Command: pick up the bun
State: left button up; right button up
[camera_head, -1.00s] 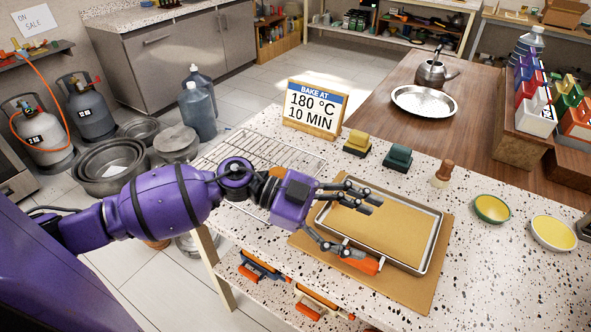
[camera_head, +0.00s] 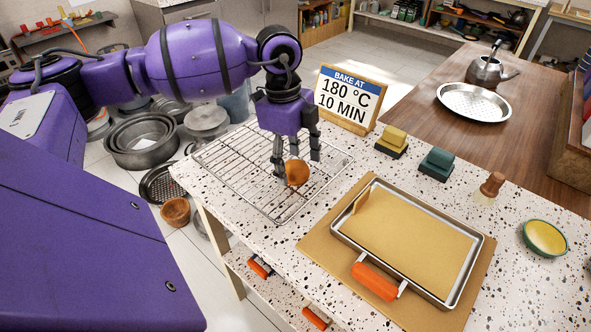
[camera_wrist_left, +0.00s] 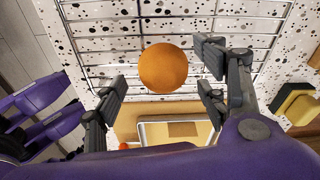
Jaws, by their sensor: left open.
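The bun (camera_head: 297,172) is round and orange-brown and sits on the wire cooling rack (camera_head: 222,158). My left gripper (camera_head: 294,160) points down over the rack, with its fingers around the bun's near surroundings. In the left wrist view the bun (camera_wrist_left: 163,68) lies between the open fingers, with gaps on both sides. I cannot see it touched by any finger. My right gripper is not in view.
A baking tray (camera_head: 474,262) with an orange handle and a brown lining stands on a board right of the rack. A sign (camera_head: 347,96) stands behind the rack. Yellow (camera_head: 393,137) and green (camera_head: 437,160) blocks, a brush (camera_head: 490,187) and a bowl (camera_head: 545,238) are farther right.

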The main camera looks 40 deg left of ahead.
pick_arm(q)
notch_tip(320, 180, down, 2)
jog(key=shift+d+f, duration=0.1)
jog(key=shift+d, duration=0.05)
jog(key=c, duration=1.2)
